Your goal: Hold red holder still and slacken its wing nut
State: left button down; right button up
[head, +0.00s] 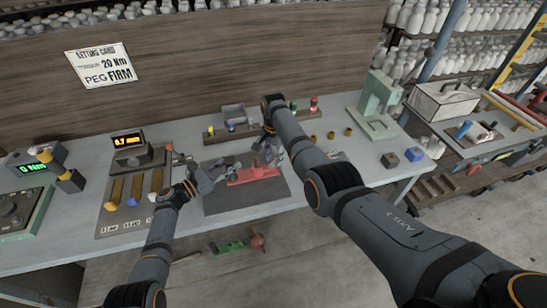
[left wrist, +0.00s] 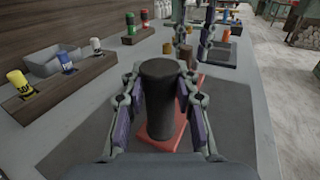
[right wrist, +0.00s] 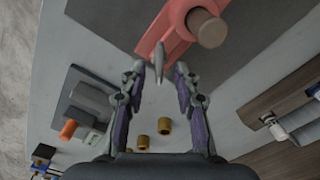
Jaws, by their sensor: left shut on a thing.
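The red holder (head: 255,175) lies on the dark mat (head: 222,204); its red body also shows in the right wrist view (right wrist: 172,28). A dark round bar (left wrist: 160,95) sticks out of it toward my left gripper, and its brownish end shows in the right wrist view (right wrist: 208,28). My left gripper (head: 224,172) is shut on this bar, one finger on each side. My right gripper (right wrist: 160,75) is open at the holder. The grey wing nut (right wrist: 159,62) stands at the holder's side between its fingertips, with gaps on both sides.
A rack with small bottles (head: 232,130) stands behind the mat. A green press (head: 378,100) and several brass pieces (right wrist: 143,142) are to the right. A gauge with a display (head: 130,145) and a slotted board (head: 128,215) are to the left. The mat's front is clear.

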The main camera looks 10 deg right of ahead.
aim_at(273, 160)
pick_arm(q)
jog(key=shift+r, duration=0.15)
pick_arm(e)
notch_tip(273, 160, up, 12)
jog(key=shift+f, duration=0.2)
pick_arm(q)
jog(key=c, duration=0.9)
grip_release()
jog(key=shift+c, duration=0.2)
jog(key=shift+a, duration=0.1)
